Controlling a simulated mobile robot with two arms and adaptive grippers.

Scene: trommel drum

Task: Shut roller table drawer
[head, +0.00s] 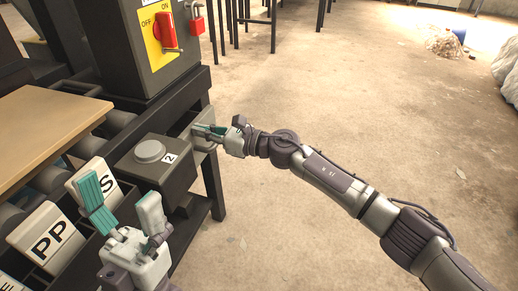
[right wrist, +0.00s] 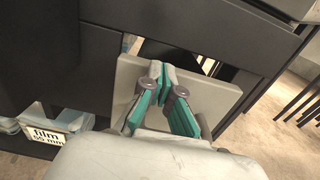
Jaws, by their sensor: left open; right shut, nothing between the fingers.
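A plain light grey panel, which looks like the roller table drawer front (right wrist: 215,100), fills the middle of the right wrist view, below a dark beam. A small gap shows above its top edge; how far out it stands is hard to tell. In the head view the drawer front (head: 204,138) is partly hidden by my right gripper (head: 200,129). In the right wrist view that gripper (right wrist: 161,75) is shut and empty, its tips in front of or against the panel; contact is unclear. My left gripper (head: 119,199) is open and empty at lower left, above the lettered bins.
A switch cabinet with a red handle (head: 166,32) stands behind. A bin labelled film (right wrist: 45,133) shows at lower left.

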